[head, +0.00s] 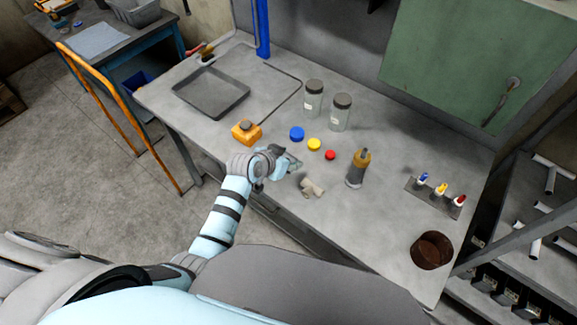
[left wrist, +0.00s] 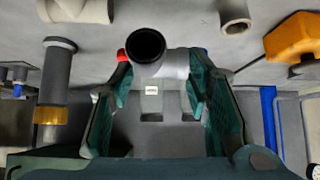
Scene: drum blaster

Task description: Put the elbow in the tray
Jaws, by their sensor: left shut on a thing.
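My left gripper (head: 285,163) is over the front middle of the grey workbench. In the left wrist view its two green fingers (left wrist: 160,85) are shut on a grey pipe elbow (left wrist: 176,64). One dark round mouth of the elbow faces the camera. In the head view the elbow is mostly hidden by the gripper. The tray (head: 222,105) is dark grey, shallow and empty, at the back left of the bench, well away from the gripper. My right gripper is not in view.
A beige pipe fitting (head: 312,187) lies just right of the gripper. An orange container (head: 246,132) stands between gripper and tray. Blue (head: 297,134), yellow (head: 314,144) and red (head: 330,155) caps, two jars (head: 313,100) and a grey-and-yellow tool (head: 358,170) stand nearby.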

